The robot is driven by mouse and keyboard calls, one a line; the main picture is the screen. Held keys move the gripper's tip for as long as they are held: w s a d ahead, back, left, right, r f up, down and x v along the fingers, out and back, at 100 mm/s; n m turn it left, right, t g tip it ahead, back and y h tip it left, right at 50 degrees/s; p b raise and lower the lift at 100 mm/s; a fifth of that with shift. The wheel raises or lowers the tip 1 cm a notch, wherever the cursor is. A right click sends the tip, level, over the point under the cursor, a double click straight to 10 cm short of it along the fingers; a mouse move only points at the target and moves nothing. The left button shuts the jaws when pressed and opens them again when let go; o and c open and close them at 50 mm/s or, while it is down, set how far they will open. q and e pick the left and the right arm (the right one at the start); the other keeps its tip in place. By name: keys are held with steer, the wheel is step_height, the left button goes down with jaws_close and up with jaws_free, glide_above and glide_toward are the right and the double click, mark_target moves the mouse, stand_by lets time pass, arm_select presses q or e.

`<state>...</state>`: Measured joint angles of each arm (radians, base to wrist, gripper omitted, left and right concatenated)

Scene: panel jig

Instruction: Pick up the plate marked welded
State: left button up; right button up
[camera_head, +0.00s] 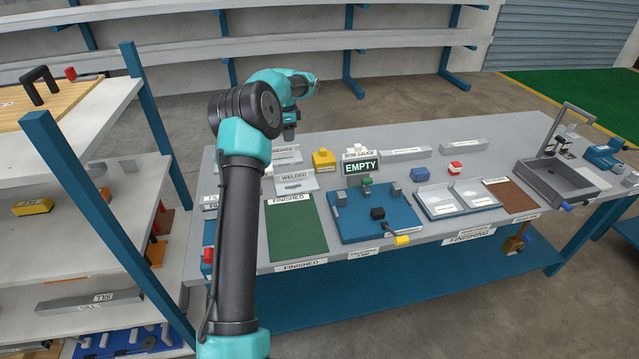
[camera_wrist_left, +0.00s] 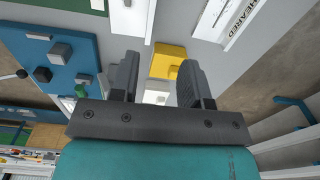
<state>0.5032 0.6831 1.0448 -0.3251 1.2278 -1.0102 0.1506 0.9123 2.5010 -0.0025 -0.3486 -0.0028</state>
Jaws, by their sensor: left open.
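A light plate or holder marked WELDED (camera_head: 294,178) stands on the grey bench behind the green mat; I cannot tell the plate apart from its holder. My left gripper (camera_head: 289,137) is above the bench, behind and above the WELDED label, apart from it. In the left wrist view the jaws (camera_wrist_left: 158,78) are apart with nothing held between them. A yellow block (camera_wrist_left: 168,62) shows beyond the gap, well below the fingers. A white piece marked SHEARED (camera_wrist_left: 245,22) is at the upper right of that view. My right gripper is not in view.
The green FINISHED mat (camera_head: 297,228) is bare. The blue jig board (camera_head: 376,222) carries several small blocks, with an EMPTY sign (camera_head: 361,167) behind it. Shelves (camera_head: 75,222) rise at left.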

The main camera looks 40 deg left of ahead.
arm_select(q)
steer(key=shift+w+d+f, duration=0.1)
steer(key=shift+d+f, duration=0.05)
steer(key=shift+d, duration=0.3)
steer(key=shift+f, duration=0.1)
step_height(320, 180, down, 11)
steer(key=shift+f, duration=0.5)
steer(key=shift+f, duration=0.1)
